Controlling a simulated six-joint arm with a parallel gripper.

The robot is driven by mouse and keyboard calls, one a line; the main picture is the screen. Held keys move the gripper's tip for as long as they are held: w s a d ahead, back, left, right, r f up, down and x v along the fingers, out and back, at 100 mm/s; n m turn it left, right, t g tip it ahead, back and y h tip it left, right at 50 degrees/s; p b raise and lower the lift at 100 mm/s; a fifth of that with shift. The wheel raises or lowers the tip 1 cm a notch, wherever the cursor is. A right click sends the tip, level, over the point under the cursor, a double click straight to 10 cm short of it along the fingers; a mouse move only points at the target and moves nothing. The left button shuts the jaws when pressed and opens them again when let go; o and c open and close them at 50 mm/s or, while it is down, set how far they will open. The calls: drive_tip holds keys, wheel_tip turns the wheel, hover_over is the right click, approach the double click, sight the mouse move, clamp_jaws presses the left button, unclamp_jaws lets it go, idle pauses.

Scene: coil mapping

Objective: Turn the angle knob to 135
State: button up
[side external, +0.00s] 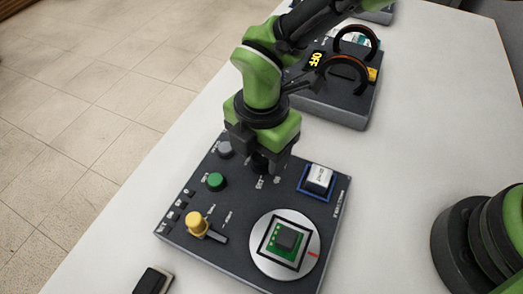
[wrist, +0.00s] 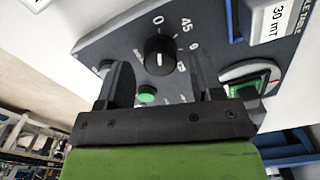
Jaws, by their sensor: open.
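The black angle knob (wrist: 159,56) stands on the dark control panel (wrist: 115,45), with a short white line on it. White figures 0, 45 and a partly hidden 9 run around its far and right side; the mark the line points to is hard to read. My gripper (wrist: 160,72) is open, with one finger to the left of the knob and one to the right, apart from it in the wrist view. In the side view my gripper (side external: 261,160) is low over the panel and mostly hides the knob.
The panel also carries a green button (side external: 216,181), a grey button (side external: 224,149), a yellow knob (side external: 197,223), a round turntable (side external: 262,262) with a green board, and a blue-framed white block (side external: 318,178). A second dark box (side external: 340,107) with hoops stands behind.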

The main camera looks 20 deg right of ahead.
drive_tip(key=shift+f, duration=0.85)
drive_tip(key=c, duration=0.9)
